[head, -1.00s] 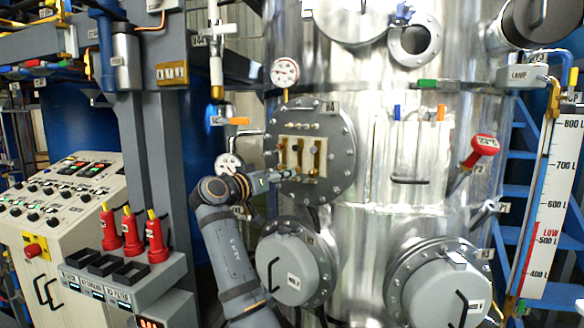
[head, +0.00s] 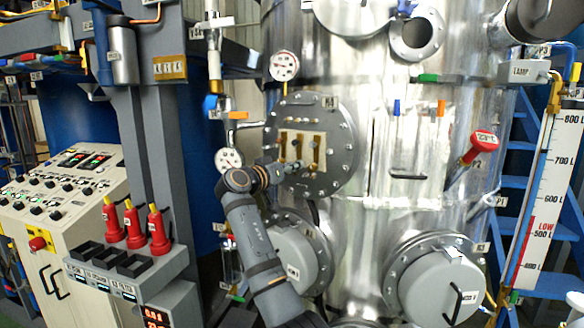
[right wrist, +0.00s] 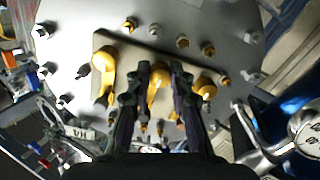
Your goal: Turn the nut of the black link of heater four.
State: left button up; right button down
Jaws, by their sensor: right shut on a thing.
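Heater four (head: 334,118) is the round bolted metal flange labelled H4 on the tank in the head view. It carries a pale plate (head: 320,143) with several brass-coloured terminal parts. My right gripper (head: 289,165) is at the lower part of this plate. In the right wrist view, my right gripper (right wrist: 160,75) has its two dark fingers on either side of the middle brass-coloured nut (right wrist: 158,82) and is shut on it. The fingers hide part of the link there, so I cannot make out its black colour. My left gripper is not in view.
Two gauges (head: 284,66) (head: 229,160) and a valve with an orange handle (head: 229,114) are left of the flange. The covered port (head: 300,258) below is close to my right forearm. A control console (head: 60,205) stands at the left.

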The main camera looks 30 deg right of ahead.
jog(key=shift+n, duration=0.4)
jog(key=n+p, duration=1.5)
jog(key=n, duration=1.4)
jog(key=shift+f+n, duration=0.15)
jog(key=shift+n, duration=0.45)
